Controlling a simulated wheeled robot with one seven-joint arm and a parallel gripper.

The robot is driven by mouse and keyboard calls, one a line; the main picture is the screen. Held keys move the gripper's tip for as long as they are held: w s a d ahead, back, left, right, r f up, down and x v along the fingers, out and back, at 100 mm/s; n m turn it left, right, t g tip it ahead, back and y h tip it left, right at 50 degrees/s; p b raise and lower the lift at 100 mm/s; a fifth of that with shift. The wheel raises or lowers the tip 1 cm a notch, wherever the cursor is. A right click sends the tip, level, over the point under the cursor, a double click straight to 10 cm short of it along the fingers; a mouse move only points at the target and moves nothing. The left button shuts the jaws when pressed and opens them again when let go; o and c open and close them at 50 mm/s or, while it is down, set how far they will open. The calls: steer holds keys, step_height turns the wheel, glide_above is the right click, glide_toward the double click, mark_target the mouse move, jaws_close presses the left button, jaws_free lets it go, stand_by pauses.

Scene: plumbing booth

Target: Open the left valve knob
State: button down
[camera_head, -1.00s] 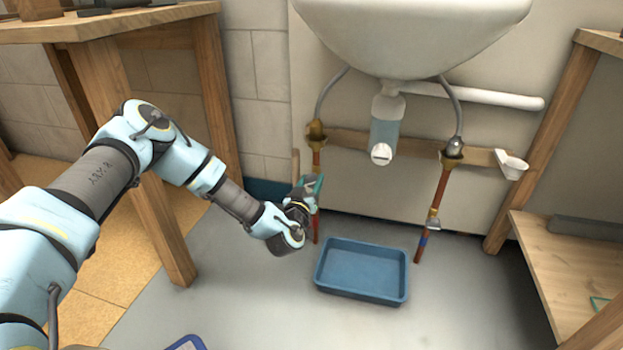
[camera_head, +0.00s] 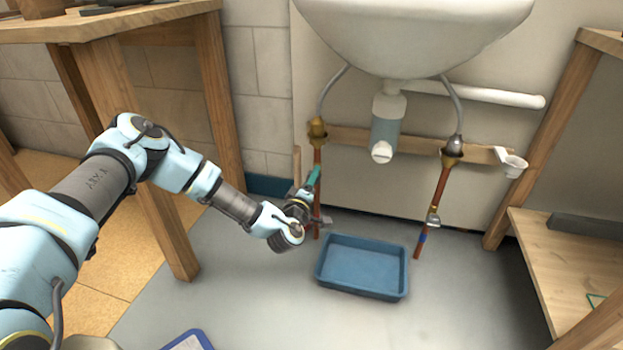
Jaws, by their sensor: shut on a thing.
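The left copper pipe (camera_head: 317,158) runs down the wall under the sink. The left valve knob, a teal handle (camera_head: 314,177), shows at that pipe, tilted close to the pipe's line. My gripper (camera_head: 310,208) is at the valve, shut on the knob; its fingers and wrist hide the lower part of the handle and the valve body. The right pipe (camera_head: 441,190) has its own small metal valve (camera_head: 433,221), apart from my gripper.
A blue tray (camera_head: 362,267) lies on the grey floor just right of my gripper. The white sink (camera_head: 415,35) and its trap (camera_head: 384,135) hang above. Wooden table legs (camera_head: 160,190) stand close to my arm on the left. A wooden shelf (camera_head: 565,270) is at right.

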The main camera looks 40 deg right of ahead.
steer(key=shift+n, duration=0.6)
steer(key=shift+c, duration=1.5)
jaws_free()
steer(key=p+v, duration=0.3)
steer(key=v, duration=0.7)
steer(key=shift+s+a, duration=0.15)
steer(key=shift+a, duration=0.15)
